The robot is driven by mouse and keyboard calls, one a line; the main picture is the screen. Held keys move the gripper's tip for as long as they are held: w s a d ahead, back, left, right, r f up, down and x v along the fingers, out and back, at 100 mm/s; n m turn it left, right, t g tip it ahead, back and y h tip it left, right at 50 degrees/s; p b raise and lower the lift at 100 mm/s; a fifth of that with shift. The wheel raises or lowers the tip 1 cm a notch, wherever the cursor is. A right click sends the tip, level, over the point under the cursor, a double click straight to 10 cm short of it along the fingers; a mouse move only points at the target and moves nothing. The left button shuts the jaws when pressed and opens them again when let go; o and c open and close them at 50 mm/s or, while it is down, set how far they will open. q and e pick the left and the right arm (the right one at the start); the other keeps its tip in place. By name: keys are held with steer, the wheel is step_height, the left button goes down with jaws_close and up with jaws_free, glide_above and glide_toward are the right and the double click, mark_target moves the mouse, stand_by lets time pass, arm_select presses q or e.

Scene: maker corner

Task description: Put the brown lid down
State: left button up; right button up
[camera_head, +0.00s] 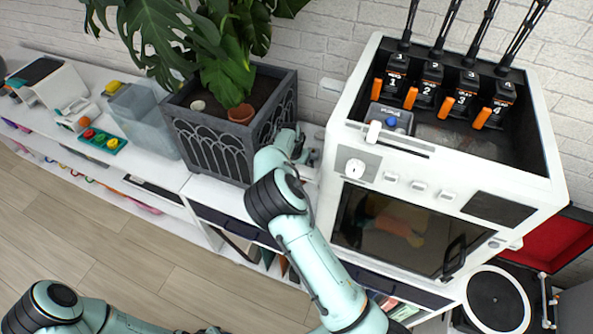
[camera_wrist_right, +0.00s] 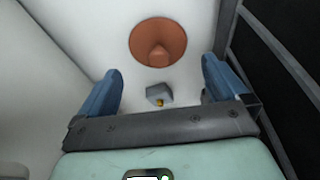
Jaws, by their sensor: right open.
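The brown lid (camera_wrist_right: 158,42) is a round, shallow cone with a knob, lying on a white surface in the right wrist view. My right gripper (camera_wrist_right: 161,70) is open, its two blue fingers spread apart. The lid lies just beyond the fingertips, between their lines, and neither finger appears to touch it. In the head view my right gripper (camera_head: 303,146) is in the gap between the planter and the white machine, partly hidden by its own arm. The lid is not visible there. My left arm shows at the lower left, but its gripper is out of view.
A small grey block (camera_wrist_right: 159,95) with a yellow spot lies between my right fingers. The dark planter (camera_head: 217,142) with a leafy plant stands left of the gripper. The white machine (camera_head: 345,131) stands close on the right. The gap is narrow.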

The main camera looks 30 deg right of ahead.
steer(key=v, duration=0.8)
steer(key=shift+r, duration=0.15)
